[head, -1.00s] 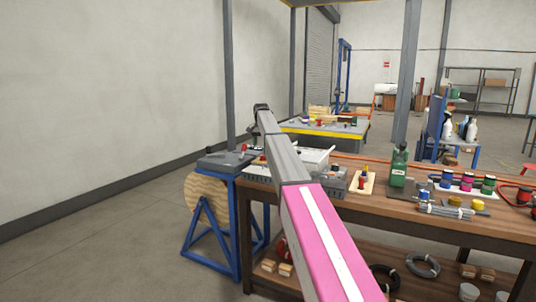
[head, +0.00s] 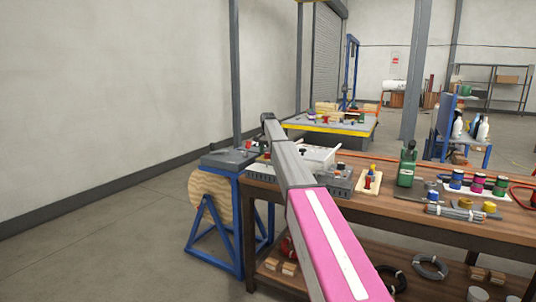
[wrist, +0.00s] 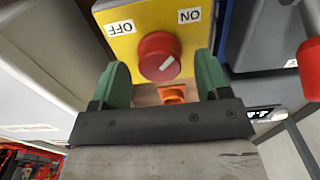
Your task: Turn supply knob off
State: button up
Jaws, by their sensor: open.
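In the wrist view, the supply knob (wrist: 159,57) is a round red knob on a yellow box (wrist: 150,15). The box carries an OFF label (wrist: 119,27) and an ON label (wrist: 190,15), both upside down. The white mark on the knob slants toward the ON side. My gripper (wrist: 161,72) is open, with one green finger on each side of the knob; I cannot tell whether either touches it. In the head view my arm reaches away from me, and the knob cannot be made out.
An orange part (wrist: 172,94) shows below the knob, between the fingers. A red-ended lever (wrist: 311,68) is at the wrist view's right. In the head view, a wooden workbench (head: 440,208) with bottles and spools stands right of my arm, and a blue stand (head: 213,250) left of it.

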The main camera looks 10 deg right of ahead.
jog(key=shift+f, duration=0.5)
jog(key=c, duration=0.9)
